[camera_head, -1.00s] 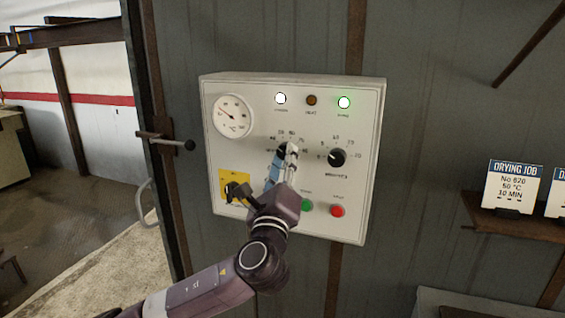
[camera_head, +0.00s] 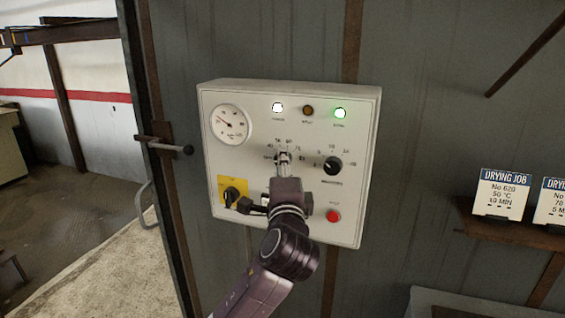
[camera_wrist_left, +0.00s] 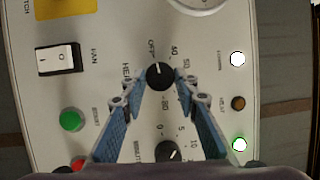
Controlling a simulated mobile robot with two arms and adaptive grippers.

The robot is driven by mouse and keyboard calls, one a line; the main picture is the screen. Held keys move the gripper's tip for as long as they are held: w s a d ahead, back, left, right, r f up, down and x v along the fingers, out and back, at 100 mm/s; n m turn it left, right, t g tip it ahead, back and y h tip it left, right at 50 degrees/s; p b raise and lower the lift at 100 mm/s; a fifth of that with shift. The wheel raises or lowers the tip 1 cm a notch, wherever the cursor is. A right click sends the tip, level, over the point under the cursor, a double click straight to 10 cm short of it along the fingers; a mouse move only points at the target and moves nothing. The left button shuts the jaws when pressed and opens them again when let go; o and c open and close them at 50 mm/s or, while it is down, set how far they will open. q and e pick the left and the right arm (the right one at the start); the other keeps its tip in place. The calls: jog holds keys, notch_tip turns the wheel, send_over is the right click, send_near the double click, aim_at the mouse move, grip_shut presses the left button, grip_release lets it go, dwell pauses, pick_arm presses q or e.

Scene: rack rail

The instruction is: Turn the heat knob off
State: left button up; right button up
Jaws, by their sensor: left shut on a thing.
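The heat knob (camera_wrist_left: 160,76) is a round black knob on the pale control panel (camera_head: 230,91). My left gripper (camera_head: 284,155) reaches up to it from below and mostly hides it in the head view. In the left wrist view its blue fingers (camera_wrist_left: 160,77) stand on either side of the knob, shut on it. A white mark on the knob points towards the OFF label. The heat lamp (camera_head: 308,110) is dark amber, and also looks dark in the wrist view (camera_wrist_left: 238,103). My right gripper is not in view.
The minutes knob (camera_head: 332,166) is just right of my gripper. A red button (camera_head: 333,216) and a yellow-plated switch (camera_head: 232,192) sit lower. White (camera_head: 278,107) and green (camera_head: 340,113) lamps are lit. A door handle (camera_head: 146,203) stands left, a card shelf (camera_head: 510,232) right.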

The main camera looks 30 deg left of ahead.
pick_arm(q)
jog(key=shift+n, duration=0.3)
jog(key=o, duration=1.1)
jog(key=shift+o, duration=0.2)
jog(key=r+v, duration=0.1)
jog(key=v, duration=1.1)
jog(key=shift+f, duration=0.45)
